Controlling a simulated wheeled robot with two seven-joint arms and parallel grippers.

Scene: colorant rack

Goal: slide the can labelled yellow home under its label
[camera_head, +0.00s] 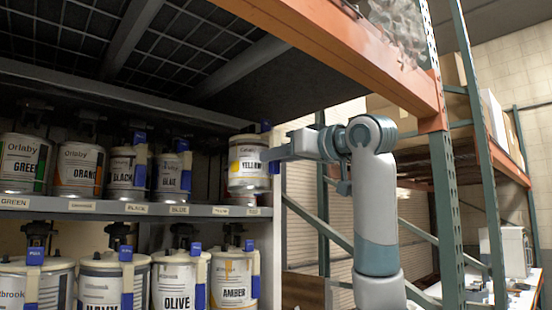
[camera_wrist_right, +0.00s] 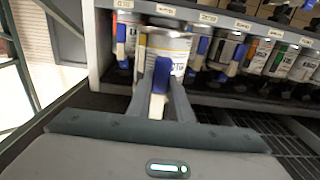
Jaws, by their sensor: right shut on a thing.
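The can labelled yellow (camera_head: 248,165) is white with a metal rim and a yellow band. In the head view it is upright, near the right end of the upper shelf. My right gripper (camera_head: 276,155) reaches in from the right and is shut on the can's blue-tabbed handle. In the right wrist view the yellow can (camera_wrist_right: 165,50) is just beyond the fingers (camera_wrist_right: 162,90), with the blue tab between them. Small labels line the shelf edge (camera_head: 110,207); the one at right of BLUE (camera_head: 220,211) is too small to read surely. My left gripper is not in view.
The blue can (camera_head: 171,174) stands left of the yellow one, with black, orange and green cans farther left. Another can (camera_wrist_right: 125,38) sits on the yellow can's other side. Several cans, including amber (camera_head: 232,280), fill the lower shelf. An orange beam (camera_head: 330,45) crosses above.

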